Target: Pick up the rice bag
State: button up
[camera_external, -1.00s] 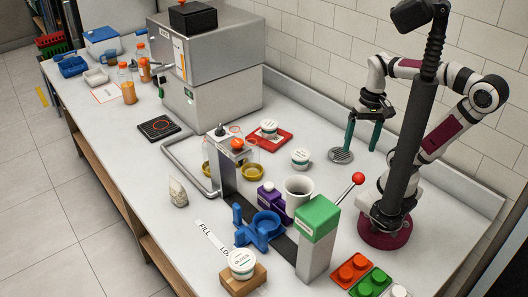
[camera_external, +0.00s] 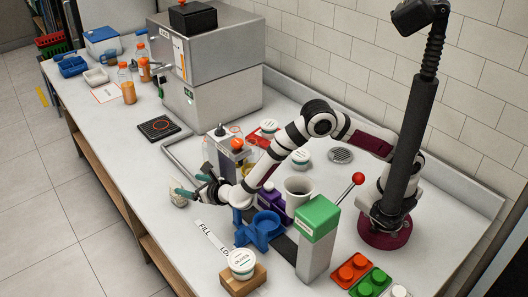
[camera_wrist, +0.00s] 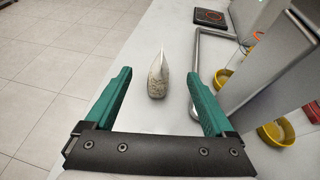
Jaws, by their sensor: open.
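The rice bag (camera_wrist: 157,82) is a small pale pouch with a pointed top. It stands upright on the white counter near the front edge. In the external view the bag (camera_external: 178,201) is partly hidden behind my gripper (camera_external: 183,187). My gripper is open, with green fingers, and reaches across the counter to the bag. In the wrist view my gripper (camera_wrist: 160,90) has its fingers spread wide to the left and right of the bag. The bag lies between the finger lines, toward the tips, and no contact shows.
A metal rail (camera_wrist: 205,62) and a grey box-shaped machine (camera_wrist: 268,75) with yellow bowls (camera_wrist: 276,133) stand right of the bag. A blue holder (camera_external: 262,229) and a carton block with a white tub (camera_external: 241,264) are nearby. The counter's edge and floor lie to the left.

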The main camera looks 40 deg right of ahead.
aim_at(184, 205)
jog(key=f, duration=0.5)
jog(key=shift+w+f, duration=0.2)
jog(key=x, duration=0.7)
jog(key=shift+w+d, duration=0.15)
jog(key=shift+w, duration=0.05)
grip_shut()
